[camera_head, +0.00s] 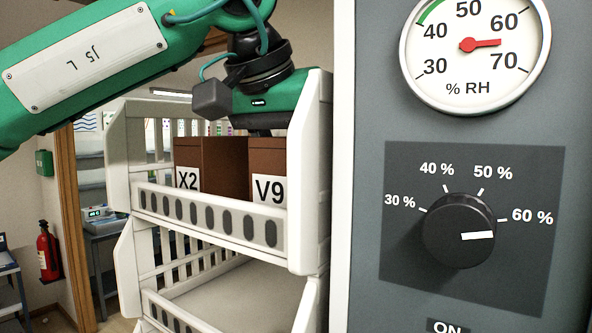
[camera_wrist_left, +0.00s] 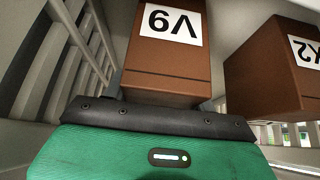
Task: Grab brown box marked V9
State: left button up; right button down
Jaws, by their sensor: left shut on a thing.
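The brown box marked V9 (camera_head: 268,160) stands in the upper white crate at its right side, its white label facing front. In the left wrist view the V9 box (camera_wrist_left: 166,70) is upside down, right against my left gripper (camera_wrist_left: 160,112). My left gripper is shut on the V9 box from above; in the head view its fingers are mostly hidden behind the crate's right post. My right gripper is in neither view.
A brown box marked X2 (camera_head: 222,165) stands left of V9 in the upper crate (camera_head: 205,208). The lower crate (camera_head: 235,285) looks empty. A grey cabinet with a dial (camera_head: 458,231) and humidity gauge (camera_head: 470,75) stands close on the right.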

pick_arm(q)
jog(key=shift+r, duration=0.5)
notch_tip(320, 180, up, 8)
jog(key=shift+d+b, duration=0.1)
jog(key=shift+b, duration=0.75)
notch_tip(320, 180, up, 11)
jog(key=p, duration=0.2)
